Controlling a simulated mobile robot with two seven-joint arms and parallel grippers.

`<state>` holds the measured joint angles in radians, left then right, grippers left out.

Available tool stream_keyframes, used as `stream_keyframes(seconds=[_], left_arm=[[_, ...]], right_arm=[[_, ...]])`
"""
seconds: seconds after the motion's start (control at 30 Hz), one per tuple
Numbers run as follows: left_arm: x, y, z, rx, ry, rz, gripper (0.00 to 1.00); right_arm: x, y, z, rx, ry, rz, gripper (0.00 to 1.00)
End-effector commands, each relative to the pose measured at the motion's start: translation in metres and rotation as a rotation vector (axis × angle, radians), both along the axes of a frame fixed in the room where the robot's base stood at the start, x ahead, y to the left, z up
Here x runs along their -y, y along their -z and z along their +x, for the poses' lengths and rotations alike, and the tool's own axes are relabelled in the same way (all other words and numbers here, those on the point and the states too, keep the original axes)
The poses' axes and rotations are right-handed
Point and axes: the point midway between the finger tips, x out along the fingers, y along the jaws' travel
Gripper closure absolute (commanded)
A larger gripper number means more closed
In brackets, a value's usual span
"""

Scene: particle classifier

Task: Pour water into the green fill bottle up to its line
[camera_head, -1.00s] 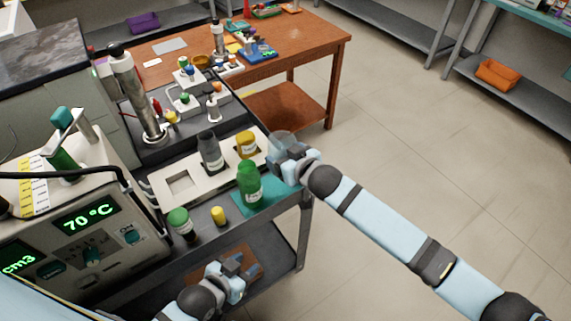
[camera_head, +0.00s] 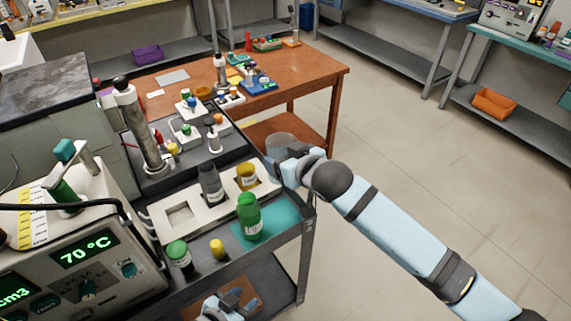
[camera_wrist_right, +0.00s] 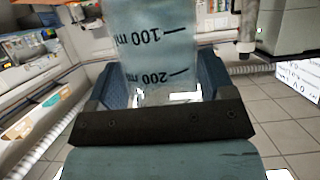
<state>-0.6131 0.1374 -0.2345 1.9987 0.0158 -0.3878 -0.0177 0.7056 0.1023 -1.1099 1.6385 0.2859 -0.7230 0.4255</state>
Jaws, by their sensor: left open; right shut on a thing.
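The green fill bottle (camera_head: 249,218) stands upright on a teal mat (camera_head: 276,219) near the cart's front right corner. Its fill line is too small to make out. My right gripper (camera_head: 287,160) is shut on a clear beaker (camera_head: 280,143), up and to the right of the green bottle and apart from it. In the right wrist view my right gripper (camera_wrist_right: 162,92) has its blue fingers on either side of the beaker (camera_wrist_right: 156,45), which shows 100 and 200 ml marks. I cannot tell its water level. My left gripper (camera_head: 237,301) is open and low, below the cart's top.
A white holder (camera_head: 172,231) behind the green bottle carries a grey bottle (camera_head: 211,183) and a yellow bottle (camera_head: 246,176). A green-capped jar (camera_head: 179,257) and a small yellow bottle (camera_head: 217,249) stand left of the mat. A 70 °C machine (camera_head: 90,255) is at left.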

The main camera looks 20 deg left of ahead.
Motion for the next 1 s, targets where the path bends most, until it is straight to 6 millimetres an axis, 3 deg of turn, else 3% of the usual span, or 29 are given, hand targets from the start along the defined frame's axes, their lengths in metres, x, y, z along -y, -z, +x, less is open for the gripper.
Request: stream_keyframes(seconds=[0.2, 0.37, 0.57, 1.0], left_arm=[[0.0, 0.0, 0.0, 0.0, 0.0, 0.0, 0.57], [0.0, 0.0, 0.0, 0.0, 0.0, 0.0, 0.57], [0.0, 0.0, 0.0, 0.0, 0.0, 0.0, 0.57], [0.0, -0.001, 0.0, 0.001, 0.001, -0.001, 0.57]], right_arm=[[0.003, -0.011, 0.001, 0.001, 0.008, 0.003, 0.94], [0.025, -0.017, 0.008, -0.002, 0.063, 0.004, 0.94], [0.08, -0.022, 0.023, -0.002, 0.197, 0.003, 0.94], [0.234, -0.013, 0.04, -0.002, 0.54, 0.0, 0.94]])
